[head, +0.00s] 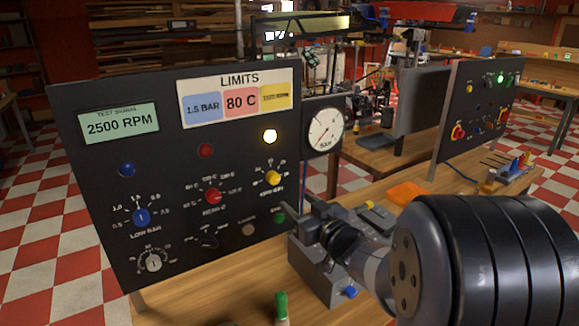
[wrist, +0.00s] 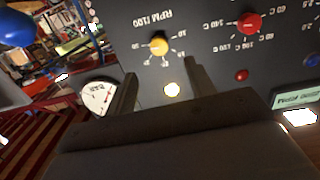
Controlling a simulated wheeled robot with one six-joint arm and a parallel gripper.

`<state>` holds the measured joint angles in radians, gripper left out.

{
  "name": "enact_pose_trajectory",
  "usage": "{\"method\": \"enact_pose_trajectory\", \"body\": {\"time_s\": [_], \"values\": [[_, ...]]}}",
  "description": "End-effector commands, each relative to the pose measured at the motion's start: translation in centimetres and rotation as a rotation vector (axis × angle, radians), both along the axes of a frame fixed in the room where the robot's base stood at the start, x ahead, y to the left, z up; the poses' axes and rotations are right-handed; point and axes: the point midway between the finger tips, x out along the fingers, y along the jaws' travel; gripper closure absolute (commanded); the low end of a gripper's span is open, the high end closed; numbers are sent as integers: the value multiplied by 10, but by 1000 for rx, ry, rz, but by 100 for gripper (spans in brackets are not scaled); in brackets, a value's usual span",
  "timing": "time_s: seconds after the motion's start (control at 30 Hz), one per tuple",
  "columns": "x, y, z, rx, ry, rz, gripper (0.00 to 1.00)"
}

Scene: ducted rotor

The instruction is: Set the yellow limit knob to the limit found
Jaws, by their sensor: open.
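The yellow limit knob (head: 273,178) sits on the dark panel (head: 75,150), right of the red knob (head: 212,196). The wrist view shows the yellow knob (wrist: 159,44) upside down, beyond and roughly between my fingertips; its scale reads RPM /100. A lit yellow-white lamp (head: 270,136) is above the knob. The test signal display (head: 118,124) reads 2500 RPM. The limits card (head: 236,97) shows 1.5 BAR, 80 C and a yellow field too small to read surely. My gripper (head: 298,204) is open and empty, below right of the knob, apart from it.
A blue knob (head: 141,217) and a white knob (head: 153,262) sit lower left on the panel. A round gauge (head: 325,129) is at its right edge. A grey box (head: 318,280) and a green-capped item (head: 281,306) stand on the wooden bench below.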

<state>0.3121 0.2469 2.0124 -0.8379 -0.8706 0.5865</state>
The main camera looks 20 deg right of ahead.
Motion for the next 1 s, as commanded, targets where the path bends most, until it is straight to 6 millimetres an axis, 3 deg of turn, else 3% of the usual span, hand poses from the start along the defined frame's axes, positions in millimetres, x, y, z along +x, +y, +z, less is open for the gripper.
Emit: {"method": "enact_pose_trajectory", "body": {"time_s": [0.27, 0.7, 1.0], "values": [[18, 7, 2, 10, -13, 26, 48], [90, 31, 2, 7, -12, 23, 48], [104, 35, 1, 7, -13, 21, 48]]}}
